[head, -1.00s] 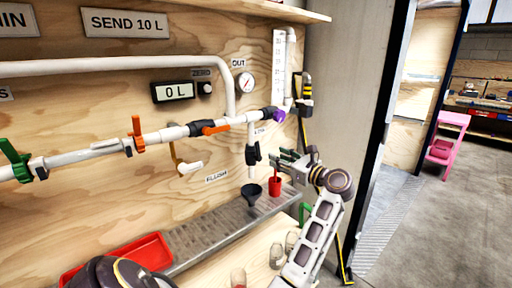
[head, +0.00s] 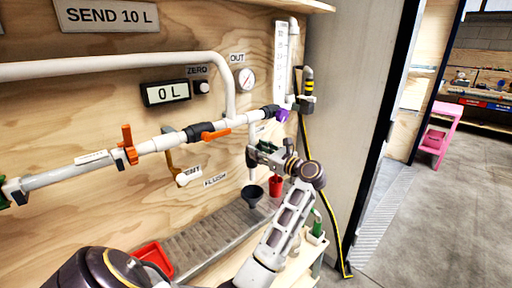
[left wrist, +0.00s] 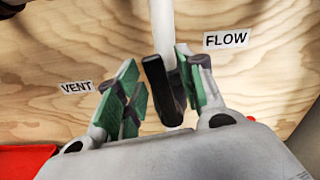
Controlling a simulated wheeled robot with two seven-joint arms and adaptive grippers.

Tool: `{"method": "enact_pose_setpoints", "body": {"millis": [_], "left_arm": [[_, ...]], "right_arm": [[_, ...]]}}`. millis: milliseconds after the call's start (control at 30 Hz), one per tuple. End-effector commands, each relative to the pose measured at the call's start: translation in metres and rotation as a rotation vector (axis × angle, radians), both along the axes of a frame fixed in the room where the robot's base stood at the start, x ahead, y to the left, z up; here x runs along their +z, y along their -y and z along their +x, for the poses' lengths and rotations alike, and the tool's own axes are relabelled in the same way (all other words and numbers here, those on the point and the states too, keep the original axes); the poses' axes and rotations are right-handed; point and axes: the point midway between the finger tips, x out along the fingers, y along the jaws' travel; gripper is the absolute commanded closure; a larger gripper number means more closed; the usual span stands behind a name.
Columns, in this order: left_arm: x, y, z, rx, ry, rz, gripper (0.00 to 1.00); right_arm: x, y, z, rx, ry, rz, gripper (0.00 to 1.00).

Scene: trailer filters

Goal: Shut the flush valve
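The flush valve (head: 251,158) is a black valve on a short white drop pipe above a dark funnel, near the FLUSH label (head: 215,181). My left gripper (head: 262,152) is at this valve in the head view and partly covers it. In the left wrist view, the black handle (left wrist: 163,90) stands upright, tilted slightly, between the green pads of my open left gripper (left wrist: 160,95). The right pad is close to the handle; I cannot tell if it touches. The left pad is clearly apart from it. My right gripper is not in view.
A purple-handled valve (head: 282,116), an orange lever (head: 217,134) and an upright orange handle (head: 128,144) sit on the main pipe. The dark funnel (head: 253,195) and a red cup (head: 275,185) are below. A grey grated shelf (head: 205,235) runs along the wall.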

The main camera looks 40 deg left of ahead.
Motion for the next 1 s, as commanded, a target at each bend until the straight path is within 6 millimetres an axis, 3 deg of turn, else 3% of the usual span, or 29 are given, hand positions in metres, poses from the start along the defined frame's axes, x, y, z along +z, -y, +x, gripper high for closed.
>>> {"method": "enact_pose_setpoints", "body": {"millis": [367,700,1000], "left_arm": [[-0.0005,-0.0012,-0.0002,-0.001,0.0,-0.001,0.62],[-0.0002,-0.0012,-0.0002,-0.001,0.0,-0.001,1.0],[-0.0002,-0.0013,-0.0002,-0.001,0.001,0.0,1.0]], "right_arm": [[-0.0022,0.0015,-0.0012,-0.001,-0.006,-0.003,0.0],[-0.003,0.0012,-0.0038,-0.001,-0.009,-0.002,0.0],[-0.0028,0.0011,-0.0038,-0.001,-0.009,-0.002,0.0]]}}
